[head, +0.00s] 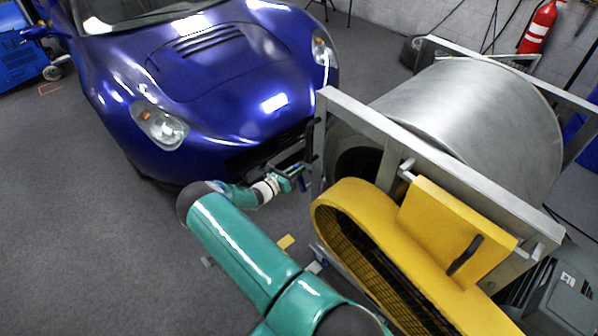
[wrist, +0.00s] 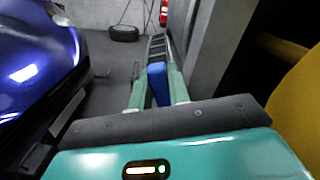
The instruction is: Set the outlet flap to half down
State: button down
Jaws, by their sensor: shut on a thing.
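My gripper (head: 291,174) is beside the front post of the metal frame, between the car and the machine. In the wrist view, its two green fingers (wrist: 157,88) are shut on a blue handle-like piece (wrist: 157,76), which stands upright between them. A bit of blue also shows by the gripper in the head view (head: 303,184). A dark slatted part (wrist: 157,46) lies just beyond the fingers; it may belong to the outlet flap, but I cannot tell. The flap's angle is not clear in either view.
The metal frame (head: 450,170) holds a large steel drum (head: 470,110). A yellow guard (head: 345,197) with a black-handled panel (head: 445,225) is right of my arm. The blue car (head: 215,80) is close on the left. Open grey floor (head: 90,230) lies at lower left.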

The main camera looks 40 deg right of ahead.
jog(key=c, duration=1.3)
grip_release()
jog(key=a, duration=1.4)
jog(key=shift+s, duration=0.2)
